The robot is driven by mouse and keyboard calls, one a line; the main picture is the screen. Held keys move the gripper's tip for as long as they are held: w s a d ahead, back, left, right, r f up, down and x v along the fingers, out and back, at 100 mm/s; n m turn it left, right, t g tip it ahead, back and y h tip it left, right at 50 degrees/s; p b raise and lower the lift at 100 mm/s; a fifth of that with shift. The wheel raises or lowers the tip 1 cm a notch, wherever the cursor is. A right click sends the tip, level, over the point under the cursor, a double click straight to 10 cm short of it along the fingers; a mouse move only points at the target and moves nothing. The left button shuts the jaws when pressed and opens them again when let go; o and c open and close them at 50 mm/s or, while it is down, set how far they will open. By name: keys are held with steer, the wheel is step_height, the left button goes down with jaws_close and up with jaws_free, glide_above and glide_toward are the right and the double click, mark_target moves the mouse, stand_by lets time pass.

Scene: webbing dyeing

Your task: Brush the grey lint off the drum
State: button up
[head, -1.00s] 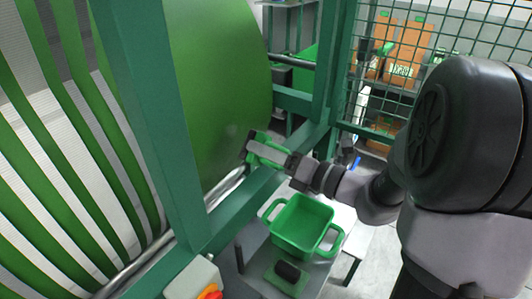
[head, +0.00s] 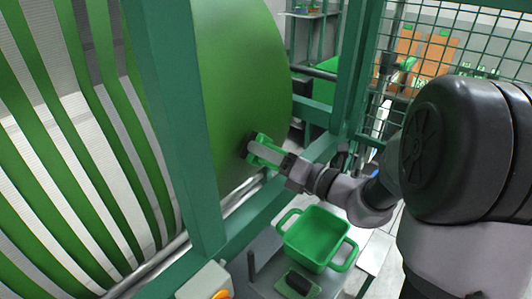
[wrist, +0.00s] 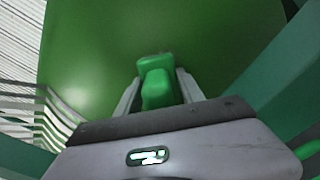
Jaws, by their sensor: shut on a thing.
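The drum (head: 240,75) is a large green disc-faced cylinder behind a green frame; its green face also fills the upper wrist view (wrist: 110,40). My gripper (head: 268,154) is shut on a green brush (wrist: 157,85), whose body shows between the two fingers in the wrist view. In the head view the brush's dark end (head: 251,139) is at the drum's lower face. I cannot tell whether it touches. I cannot clearly make out any grey lint; the area behind the brush is hidden.
Green and white webbing strips (head: 60,150) hang at the left. A green frame post (head: 178,120) stands before the drum. Below my gripper are a green two-handled bin (head: 318,235) and a small green tray with a black thing (head: 297,283). A mesh fence (head: 480,50) stands at back right.

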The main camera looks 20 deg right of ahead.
mark_target(270, 142)
steer(key=shift+p+x, duration=0.4)
steer(key=shift+x, duration=0.65)
steer(key=shift+w+d+p, duration=0.3)
steer(key=shift+w+d, duration=0.25)
steer(key=shift+d, duration=0.3)
steer(key=shift+w+d+p, duration=0.3)
steer(key=shift+w+d, duration=0.25)
steer(key=shift+d, duration=0.3)
steer(key=shift+r, duration=0.1)
steer(key=shift+s+a+p, duration=0.2)
steer(key=shift+s+a, duration=0.3)
steer(key=shift+a, duration=0.35)
steer(key=shift+s+a+p, duration=0.2)
steer(key=shift+s+a, duration=0.3)
steer(key=shift+a, duration=0.4)
steer(key=shift+v, duration=2.9)
